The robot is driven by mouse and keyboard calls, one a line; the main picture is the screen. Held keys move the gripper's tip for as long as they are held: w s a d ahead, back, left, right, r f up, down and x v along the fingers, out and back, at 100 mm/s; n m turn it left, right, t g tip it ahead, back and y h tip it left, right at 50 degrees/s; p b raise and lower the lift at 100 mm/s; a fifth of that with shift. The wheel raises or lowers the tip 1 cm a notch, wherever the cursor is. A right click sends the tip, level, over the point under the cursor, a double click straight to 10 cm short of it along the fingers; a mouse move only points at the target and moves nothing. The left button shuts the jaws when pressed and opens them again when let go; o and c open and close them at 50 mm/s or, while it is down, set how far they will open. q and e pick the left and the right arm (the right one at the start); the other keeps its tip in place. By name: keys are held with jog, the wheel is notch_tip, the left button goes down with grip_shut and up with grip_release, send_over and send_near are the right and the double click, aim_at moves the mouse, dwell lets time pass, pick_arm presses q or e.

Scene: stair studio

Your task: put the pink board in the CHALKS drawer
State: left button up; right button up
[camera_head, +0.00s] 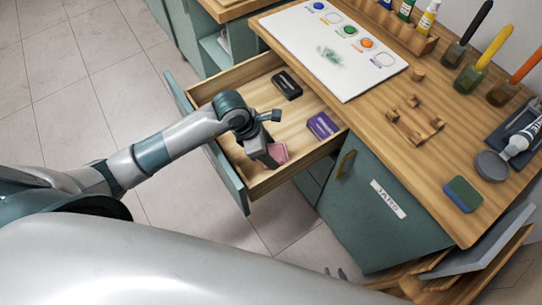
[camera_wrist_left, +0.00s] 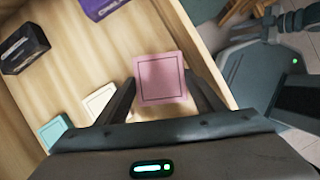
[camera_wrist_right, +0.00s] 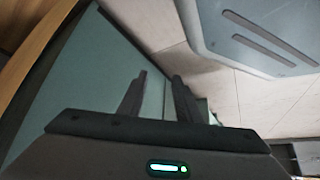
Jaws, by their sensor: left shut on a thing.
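The pink board (camera_wrist_left: 162,80) is a small square with a dark outline. It is between the fingers of my left gripper (camera_wrist_left: 165,95), which is shut on it. In the head view, the pink board (camera_head: 279,152) is inside the open drawer (camera_head: 207,90), near its front right corner, partly hidden by my left gripper (camera_head: 270,160). I cannot tell whether the board touches the drawer floor. My right gripper (camera_wrist_right: 158,90) is open and empty, low beside the teal cabinet front (camera_wrist_right: 85,75); its fingertips barely show at the bottom of the head view.
The drawer also holds a black box (camera_head: 287,85), a purple box (camera_head: 322,126), and a cream block (camera_wrist_left: 98,101) and teal block (camera_wrist_left: 53,132) in the left wrist view. A cabinet door labelled JARS (camera_head: 388,198) is right of the drawer. The worktop (camera_head: 400,150) carries a white painted sheet (camera_head: 333,50).

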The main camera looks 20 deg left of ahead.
pick_arm(q)
jog(key=shift+f, duration=0.35)
notch_tip(320, 180, down, 3)
jog(key=shift+r, duration=0.15)
jog(key=shift+f, duration=0.2)
pick_arm(e)
jog(key=shift+s+d+f+g, duration=0.15)
jog(key=shift+s+d+f, duration=0.1)
jog(key=shift+s, duration=0.25)
jog(key=shift+s+d+f+g, duration=0.15)
jog(key=shift+s+d+f, duration=0.05)
jog(key=shift+s, duration=0.25)
jog(key=shift+w, duration=0.15)
pick_arm(q)
jog(key=shift+f, duration=0.1)
jog(key=o, duration=0.8)
pick_arm(e)
jog(key=shift+w+a+r, duration=0.15)
jog(key=shift+w+r, duration=0.05)
jog(key=shift+w, duration=0.1)
